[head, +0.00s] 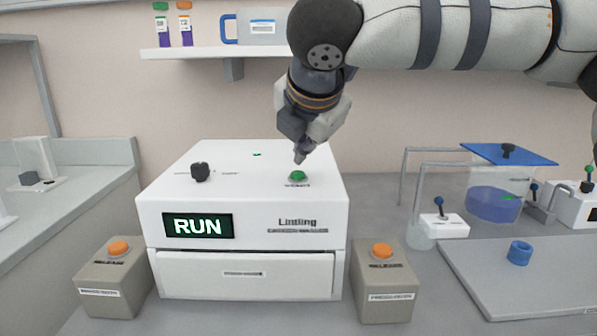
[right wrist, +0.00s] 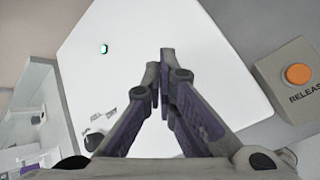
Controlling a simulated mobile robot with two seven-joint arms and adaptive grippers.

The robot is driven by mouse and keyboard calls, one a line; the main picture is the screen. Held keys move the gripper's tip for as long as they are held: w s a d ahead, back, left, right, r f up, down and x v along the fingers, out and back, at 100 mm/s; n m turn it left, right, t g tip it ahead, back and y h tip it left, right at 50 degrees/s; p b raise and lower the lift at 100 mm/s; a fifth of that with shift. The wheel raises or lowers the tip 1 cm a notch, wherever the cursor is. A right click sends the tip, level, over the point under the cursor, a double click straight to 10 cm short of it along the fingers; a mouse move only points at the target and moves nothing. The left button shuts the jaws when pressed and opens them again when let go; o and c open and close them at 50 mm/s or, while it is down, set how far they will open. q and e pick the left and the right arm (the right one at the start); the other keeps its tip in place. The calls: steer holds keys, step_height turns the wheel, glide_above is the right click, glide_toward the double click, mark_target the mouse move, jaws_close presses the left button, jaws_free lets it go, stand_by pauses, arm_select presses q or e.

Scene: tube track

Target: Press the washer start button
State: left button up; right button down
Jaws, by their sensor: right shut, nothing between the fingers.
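A black knob (head: 200,172) stands on the top at the left. My right gripper (head: 301,157) is shut and empty, pointing down with its tips just above and behind the green button. In the right wrist view the shut fingers (right wrist: 163,75) are over the washer's white top (right wrist: 215,60), and the green button does not show. My left gripper is not in view.
Two grey boxes with orange release buttons flank the washer, one on the left (head: 118,248) and one on the right (head: 382,250). A blue-lidded tank (head: 495,203) and a grey tray (head: 540,285) with a blue ring (head: 519,252) are at the right. A shelf (head: 215,52) hangs above.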

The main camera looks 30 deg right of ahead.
steer(key=shift+r, duration=0.1)
steer(key=shift+r, duration=2.4)
